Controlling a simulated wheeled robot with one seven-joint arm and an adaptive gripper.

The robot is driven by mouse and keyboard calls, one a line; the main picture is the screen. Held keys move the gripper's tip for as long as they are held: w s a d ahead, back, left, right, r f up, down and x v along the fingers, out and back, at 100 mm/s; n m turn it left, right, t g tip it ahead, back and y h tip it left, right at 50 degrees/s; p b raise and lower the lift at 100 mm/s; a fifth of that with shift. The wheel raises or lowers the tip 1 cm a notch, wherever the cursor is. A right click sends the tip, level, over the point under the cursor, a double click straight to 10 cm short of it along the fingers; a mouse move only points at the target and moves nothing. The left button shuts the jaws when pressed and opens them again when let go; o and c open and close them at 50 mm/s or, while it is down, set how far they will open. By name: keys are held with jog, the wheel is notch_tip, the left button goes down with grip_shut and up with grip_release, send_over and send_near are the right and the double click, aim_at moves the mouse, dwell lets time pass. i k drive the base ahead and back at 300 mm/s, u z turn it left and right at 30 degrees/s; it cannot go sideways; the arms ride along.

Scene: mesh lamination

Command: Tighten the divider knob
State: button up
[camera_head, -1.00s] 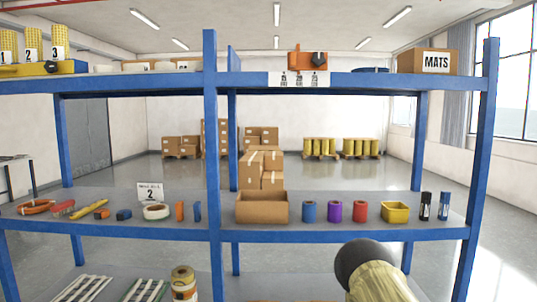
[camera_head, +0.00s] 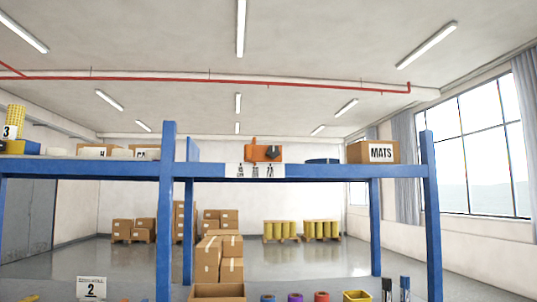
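An orange device with a dark knob (camera_head: 272,152) sits on the top shelf of the blue rack, above a white label with small black figures (camera_head: 255,170). The knob is small in the picture, and I cannot tell how tight it is. Whether this is the divider knob is not clear from this view. My gripper is not in view.
The blue rack's top shelf (camera_head: 330,171) runs across the view. A MATS box (camera_head: 373,152) and a dark round item (camera_head: 322,161) stand right of the orange device. An open cardboard box (camera_head: 217,292) and colored rolls show on the shelf below.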

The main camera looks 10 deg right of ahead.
aim_at(273, 152)
jog(key=k, duration=0.5)
jog(key=u, duration=1.3)
jog(key=i, duration=0.95)
jog(key=z, duration=2.15)
